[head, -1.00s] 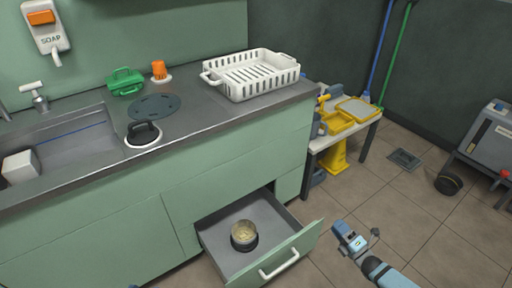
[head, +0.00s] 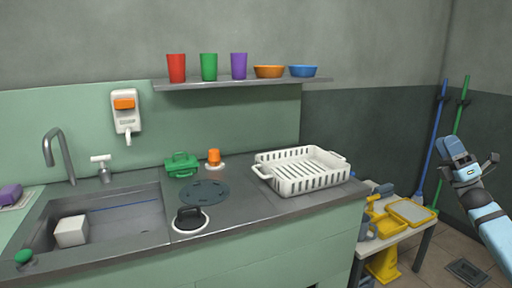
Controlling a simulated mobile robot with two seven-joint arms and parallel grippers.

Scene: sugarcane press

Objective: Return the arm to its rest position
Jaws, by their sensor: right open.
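My right gripper (head: 468,163) is raised at the right side of the head view, in front of the dark wall and the broom handles. Its jaws are open and nothing shows between them. My blue right forearm (head: 490,222) comes up from the lower right edge. The gripper is apart from the counter, the dish rack and the side table. My left gripper is out of view.
A shelf (head: 215,85) with cups and bowls is above. A side table (head: 385,246) with yellow items and a blue broom (head: 431,155) stand near my right arm.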

